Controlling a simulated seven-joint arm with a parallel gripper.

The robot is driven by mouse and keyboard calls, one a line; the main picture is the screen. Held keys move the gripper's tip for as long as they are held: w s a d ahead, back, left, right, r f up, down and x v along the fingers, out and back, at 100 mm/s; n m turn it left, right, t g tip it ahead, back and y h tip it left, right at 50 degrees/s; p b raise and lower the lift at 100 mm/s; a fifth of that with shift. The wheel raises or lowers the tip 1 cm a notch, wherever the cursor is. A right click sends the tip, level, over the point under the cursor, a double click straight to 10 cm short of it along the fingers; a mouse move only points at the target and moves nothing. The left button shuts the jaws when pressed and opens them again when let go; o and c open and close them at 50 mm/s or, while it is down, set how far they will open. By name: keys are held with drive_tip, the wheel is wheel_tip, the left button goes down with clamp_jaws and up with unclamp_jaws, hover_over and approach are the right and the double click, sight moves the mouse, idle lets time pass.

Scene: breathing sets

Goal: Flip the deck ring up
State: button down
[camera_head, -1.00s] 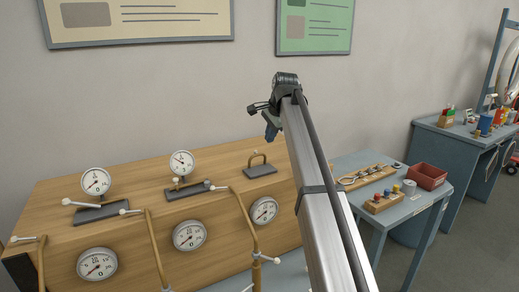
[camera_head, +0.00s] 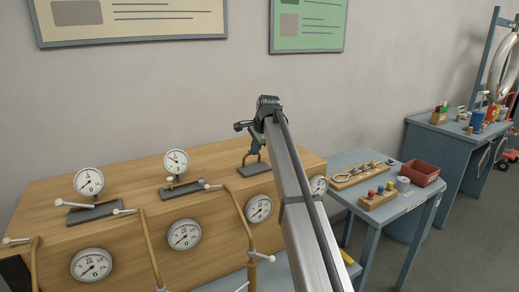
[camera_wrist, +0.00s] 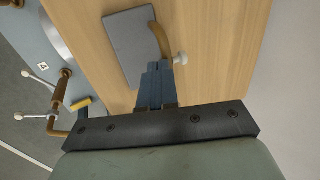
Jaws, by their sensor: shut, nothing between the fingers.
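The deck ring (camera_head: 245,157) is a thin brass-brown loop on a grey plate (camera_head: 252,170), on the right part of the wooden cabinet's top. In the wrist view the ring (camera_wrist: 160,38) curves up from the edge of the grey plate (camera_wrist: 128,45), with a pale round knob (camera_wrist: 180,58) beside it. My gripper (camera_head: 257,154) is shut and empty, pointing down at the ring. In the wrist view its blue-grey fingertips (camera_wrist: 154,68) are together close beside the ring and cover part of it. I cannot tell whether they touch it.
The wooden cabinet (camera_head: 130,190) carries gauges and white-ended levers to the left of the ring. Brass pipes with white handles (camera_head: 240,215) stand in front. A blue table (camera_head: 350,160) with a red bin (camera_head: 419,173) is to the right. The wall is behind.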

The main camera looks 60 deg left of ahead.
drive_tip(key=shift+a+r, duration=0.1)
drive_tip(key=shift+a, duration=0.6)
drive_tip(key=shift+a+r, duration=0.15)
drive_tip(key=shift+a, duration=1.1)
drive_tip(key=shift+d, duration=0.1)
drive_tip(key=d, duration=0.4)
drive_tip(key=shift+s+d+r, duration=0.1)
drive_tip(key=shift+d+r, duration=0.05)
drive_tip(key=shift+d, duration=0.25)
wheel_tip(320, 180, up, 10)
drive_tip(key=d, duration=0.1)
drive_tip(key=shift+d, duration=0.15)
